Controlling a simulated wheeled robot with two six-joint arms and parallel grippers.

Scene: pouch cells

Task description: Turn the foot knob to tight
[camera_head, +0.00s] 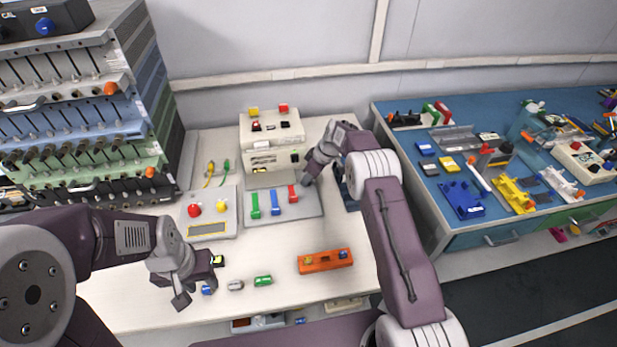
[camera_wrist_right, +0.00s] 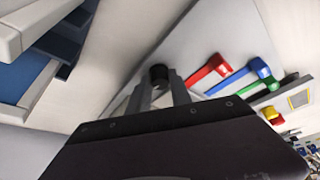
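A small black knob (camera_wrist_right: 158,72), which I take to be the foot knob, stands at the edge of the grey plate (camera_wrist_right: 215,30) with red, blue and green levers. My right gripper (camera_wrist_right: 159,84) has its two fingers at either side of this knob; whether they press on it is unclear. In the head view my right gripper (camera_head: 307,183) is at the plate's right end, beside the red lever (camera_head: 292,193), and the knob is hidden there.
A beige box (camera_head: 270,135) stands behind the plate. A panel with red and yellow buttons (camera_head: 210,228) lies left of it. An orange block (camera_head: 325,261) and green piece (camera_head: 263,280) lie in front. A tall rack (camera_head: 80,130) stands left, a blue cluttered table (camera_head: 460,235) right.

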